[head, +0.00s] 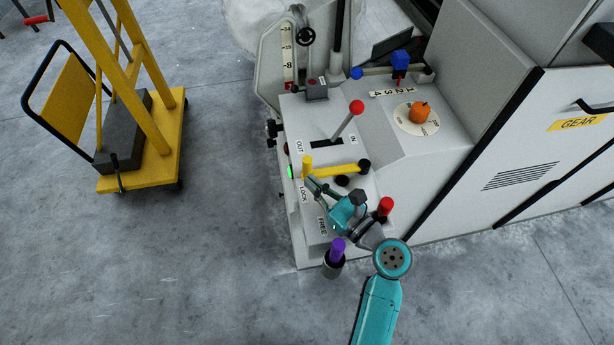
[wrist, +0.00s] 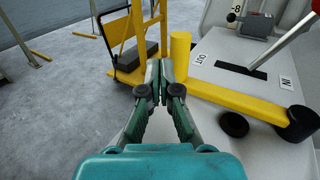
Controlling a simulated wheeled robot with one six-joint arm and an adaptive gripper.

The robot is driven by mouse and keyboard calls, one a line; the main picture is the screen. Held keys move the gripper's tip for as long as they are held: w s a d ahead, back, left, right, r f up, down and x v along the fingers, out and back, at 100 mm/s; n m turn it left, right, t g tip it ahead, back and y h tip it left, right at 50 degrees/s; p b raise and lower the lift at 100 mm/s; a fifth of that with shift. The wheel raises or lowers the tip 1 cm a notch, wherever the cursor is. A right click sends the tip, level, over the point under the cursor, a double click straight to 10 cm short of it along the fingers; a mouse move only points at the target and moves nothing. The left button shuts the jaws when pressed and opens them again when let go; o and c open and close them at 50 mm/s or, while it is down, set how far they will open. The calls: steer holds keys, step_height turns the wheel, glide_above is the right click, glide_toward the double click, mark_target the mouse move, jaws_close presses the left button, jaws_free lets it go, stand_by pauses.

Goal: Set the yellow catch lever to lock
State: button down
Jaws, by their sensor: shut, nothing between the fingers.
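The yellow catch lever (head: 335,170) is on the grey machine's sloping panel, with its black pivot at the right and an upright yellow grip at its left end. Its arm points left, and the grip stands just above the LOCK label (head: 304,193). The FREE label (head: 322,226) is lower on the panel. In the wrist view the lever (wrist: 235,98) runs from the upright grip to the pivot at lower right. My gripper (head: 313,184) is shut and empty, its tips right beside the grip on the LOCK side. In the wrist view my gripper (wrist: 166,72) is left of the grip; I cannot tell whether they touch.
A red-knobbed lever (head: 356,108) stands in an OUT/IN slot behind. A red knob (head: 385,206) and a purple knob (head: 337,246) are near my arm. An orange dial (head: 419,112) and blue knob (head: 400,60) are farther back. A yellow cart (head: 150,170) stands left; floor between is clear.

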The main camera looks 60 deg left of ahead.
steer(key=d, duration=0.3)
steer(key=w+d, duration=0.1)
steer(key=d, duration=0.5)
steer(key=shift+w, duration=0.15)
